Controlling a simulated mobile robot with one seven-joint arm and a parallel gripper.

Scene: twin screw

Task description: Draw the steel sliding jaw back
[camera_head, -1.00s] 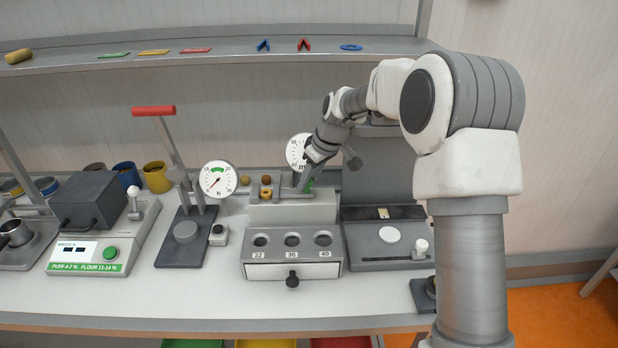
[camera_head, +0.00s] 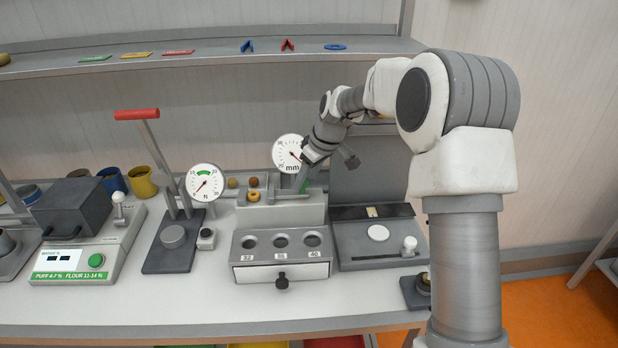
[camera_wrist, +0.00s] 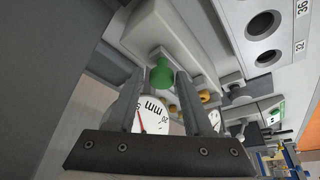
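The caliper-like gauge stand (camera_head: 268,215) is a grey block with a white round mm dial (camera_head: 287,150) behind it. A green knob (camera_head: 304,187) sits at its right end, just below my gripper (camera_head: 304,172). In the wrist view, the green knob (camera_wrist: 161,74) appears between and just beyond the two fingertips (camera_wrist: 161,82). The fingers are apart, with no clear contact on the knob. The mm dial (camera_wrist: 152,116) shows between the fingers. The steel sliding jaw is hard to single out behind the fingers.
A block with three holes and a drawer (camera_head: 281,258) stands in front. A red-handled lever press (camera_head: 165,250) and an N dial (camera_head: 205,183) are at left. A flat grey station (camera_head: 375,250) is at right. A shelf (camera_head: 200,62) runs above.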

